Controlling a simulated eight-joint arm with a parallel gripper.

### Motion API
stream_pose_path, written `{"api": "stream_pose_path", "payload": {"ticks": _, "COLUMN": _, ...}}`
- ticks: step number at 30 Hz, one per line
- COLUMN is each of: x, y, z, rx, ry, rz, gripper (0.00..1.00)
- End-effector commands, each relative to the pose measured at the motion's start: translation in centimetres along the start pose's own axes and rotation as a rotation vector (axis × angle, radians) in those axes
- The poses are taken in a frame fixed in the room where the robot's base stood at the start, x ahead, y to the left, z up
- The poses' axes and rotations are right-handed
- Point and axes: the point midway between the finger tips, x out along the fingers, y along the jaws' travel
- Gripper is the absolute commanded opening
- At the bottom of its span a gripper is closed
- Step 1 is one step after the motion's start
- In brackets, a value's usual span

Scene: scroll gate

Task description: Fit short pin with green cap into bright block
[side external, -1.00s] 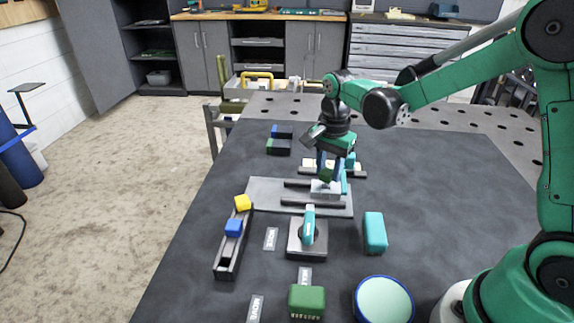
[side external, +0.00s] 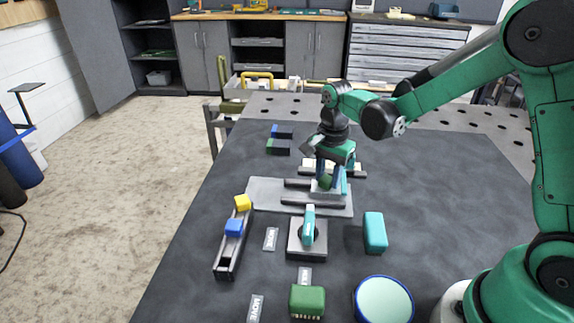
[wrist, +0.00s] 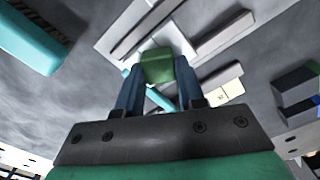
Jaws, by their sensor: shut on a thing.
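The pin's green cap (wrist: 158,67) is held between the blue fingers of my gripper (wrist: 159,72); my gripper (side external: 328,180) is shut on it, pointing down. The cap also shows small in the side view (side external: 325,183). The bright block (side external: 322,195) is a pale block between dark rails on a light grey plate (side external: 266,193). It shows behind the cap in the wrist view (wrist: 200,42). The cap is directly over or at the block. The pin's shaft is hidden, and I cannot tell how deep it sits in the block.
A teal lever on a grey base (side external: 308,235) stands in front of the plate. A teal block (side external: 375,232) lies to its right. A dark channel (side external: 227,262) with blue and yellow cubes is at left. A green block (side external: 307,301) and round pad (side external: 383,300) are nearer.

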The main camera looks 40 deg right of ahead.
Motion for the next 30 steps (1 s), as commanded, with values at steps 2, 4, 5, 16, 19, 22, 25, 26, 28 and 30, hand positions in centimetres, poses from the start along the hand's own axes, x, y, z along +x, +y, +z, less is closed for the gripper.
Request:
{"api": "stream_pose_path", "payload": {"ticks": 2, "x": 0.00, "y": 0.00, "z": 0.00, "rx": 0.000, "ry": 0.000, "rz": 0.000, "gripper": 0.00}}
{"api": "stream_pose_path", "payload": {"ticks": 4, "x": 0.00, "y": 0.00, "z": 0.00, "rx": 0.000, "ry": 0.000, "rz": 0.000, "gripper": 0.00}}
{"api": "stream_pose_path", "payload": {"ticks": 5, "x": 0.00, "y": 0.00, "z": 0.00, "rx": 0.000, "ry": 0.000, "rz": 0.000, "gripper": 0.00}}
{"api": "stream_pose_path", "payload": {"ticks": 16, "x": -0.01, "y": 0.00, "z": 0.00, "rx": 0.000, "ry": 0.000, "rz": 0.000, "gripper": 0.70}}
{"api": "stream_pose_path", "payload": {"ticks": 19, "x": 0.00, "y": 0.00, "z": 0.00, "rx": 0.000, "ry": 0.000, "rz": 0.000, "gripper": 0.99}}
{"api": "stream_pose_path", "payload": {"ticks": 22, "x": -0.01, "y": 0.00, "z": 0.00, "rx": 0.000, "ry": 0.000, "rz": 0.000, "gripper": 1.00}}
{"api": "stream_pose_path", "payload": {"ticks": 25, "x": -0.01, "y": 0.00, "z": 0.00, "rx": 0.000, "ry": 0.000, "rz": 0.000, "gripper": 1.00}}
{"api": "stream_pose_path", "payload": {"ticks": 26, "x": -0.02, "y": 0.00, "z": 0.00, "rx": 0.000, "ry": 0.000, "rz": 0.000, "gripper": 1.00}}
{"api": "stream_pose_path", "payload": {"ticks": 28, "x": -0.17, "y": 0.00, "z": 0.00, "rx": 0.000, "ry": 0.000, "rz": 0.000, "gripper": 1.00}}
{"api": "stream_pose_path", "payload": {"ticks": 30, "x": -0.52, "y": 0.01, "z": 0.00, "rx": 0.000, "ry": 0.000, "rz": 0.000, "gripper": 1.00}}
